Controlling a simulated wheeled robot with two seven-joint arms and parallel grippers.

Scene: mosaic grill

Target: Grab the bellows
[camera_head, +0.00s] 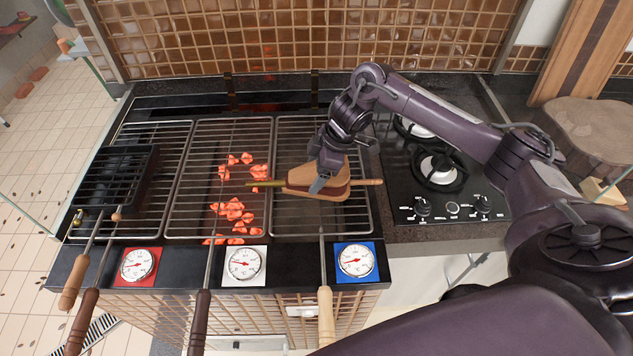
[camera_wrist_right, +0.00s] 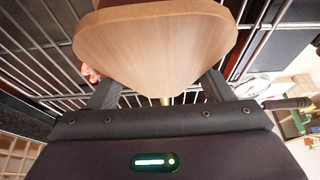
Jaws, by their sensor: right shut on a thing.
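The bellows (camera_head: 301,178) has a tan wooden body with a dark red side, a brass nozzle pointing left and a wooden handle pointing right. It is over the right grill section in the head view. My right gripper (camera_head: 318,184) comes down on it from above and is shut on its body. In the right wrist view the wooden board of the bellows (camera_wrist_right: 155,45) fills the upper middle, between the fingers of my right gripper (camera_wrist_right: 160,90). Whether it touches the grate is hard to tell. My left gripper is not in view.
Red glowing coals (camera_head: 232,210) lie under the middle grate (camera_head: 190,150). A black basket (camera_head: 115,175) sits at the left. Long wooden-handled tools (camera_head: 325,300) stick out at the front. A gas hob (camera_head: 440,175) is to the right. A tiled wall (camera_head: 300,35) stands behind.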

